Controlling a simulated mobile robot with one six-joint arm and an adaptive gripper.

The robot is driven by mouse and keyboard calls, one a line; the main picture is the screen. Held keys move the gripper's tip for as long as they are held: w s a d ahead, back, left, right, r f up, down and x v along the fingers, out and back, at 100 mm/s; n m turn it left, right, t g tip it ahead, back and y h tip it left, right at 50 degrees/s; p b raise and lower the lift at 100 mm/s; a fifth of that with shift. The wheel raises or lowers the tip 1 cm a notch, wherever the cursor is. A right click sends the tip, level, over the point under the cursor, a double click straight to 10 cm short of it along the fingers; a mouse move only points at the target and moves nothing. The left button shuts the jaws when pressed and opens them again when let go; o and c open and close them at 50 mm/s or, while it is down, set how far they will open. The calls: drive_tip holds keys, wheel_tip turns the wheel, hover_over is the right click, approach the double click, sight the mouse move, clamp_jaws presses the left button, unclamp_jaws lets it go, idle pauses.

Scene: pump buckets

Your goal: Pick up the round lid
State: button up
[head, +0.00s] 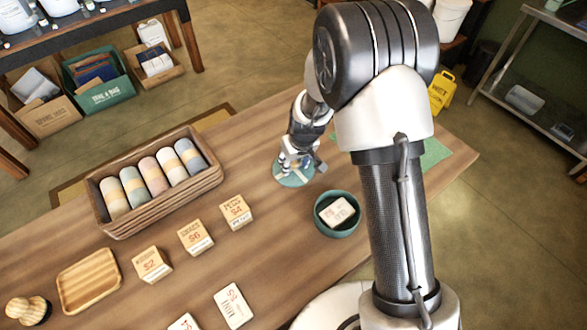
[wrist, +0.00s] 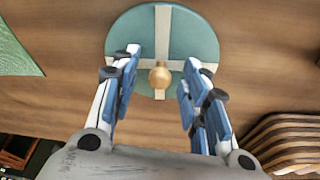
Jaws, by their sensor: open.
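The round lid (wrist: 192,38) is a teal disc with a cream cross band and a small wooden knob (wrist: 160,77) at its middle. It lies flat on the wooden table. In the head view the lid (head: 287,181) shows under my gripper (head: 296,163), which partly hides it. In the wrist view my gripper (wrist: 161,68) is open and empty, with one finger on each side of the knob and gaps between. How high the fingertips are above the lid is hard to tell.
Price blocks (head: 236,212) stand in front, and a green mat (head: 434,155) lies at the right edge.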

drive_tip(key=shift+c, duration=0.3)
clamp_jaws()
drive_tip(key=shift+r, duration=0.15)
